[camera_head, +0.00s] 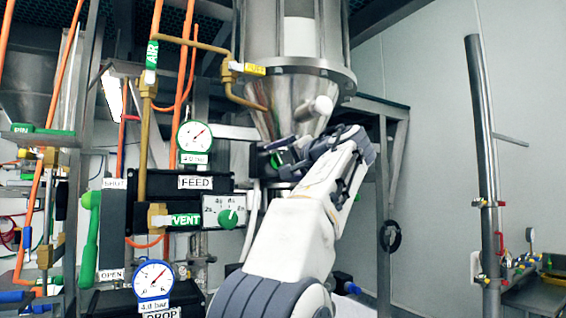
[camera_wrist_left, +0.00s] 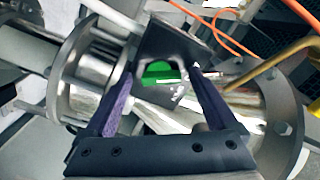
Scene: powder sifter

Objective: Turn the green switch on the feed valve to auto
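The green switch (camera_head: 276,160) sits on a dark box below the steel cone, mostly covered by my gripper. It also shows as a green half-disc in the left wrist view (camera_wrist_left: 160,73), in an opening of the black housing (camera_wrist_left: 163,45). My left gripper (camera_head: 290,157) is at the switch in the head view. In the left wrist view its two purple-grey fingers are spread, one on each side of the switch, with a gap to the green part. Whether the fingertips touch the housing cannot be told. The switch's setting is not readable. My right gripper is not in view.
A steel hopper (camera_head: 292,90) hangs above. Left are the FEED-labelled block, a gauge (camera_head: 194,136), a dial panel with a green knob (camera_head: 229,218), a green lever (camera_head: 89,241) and pipes. A steel post (camera_head: 484,150) stands right, with open space before it.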

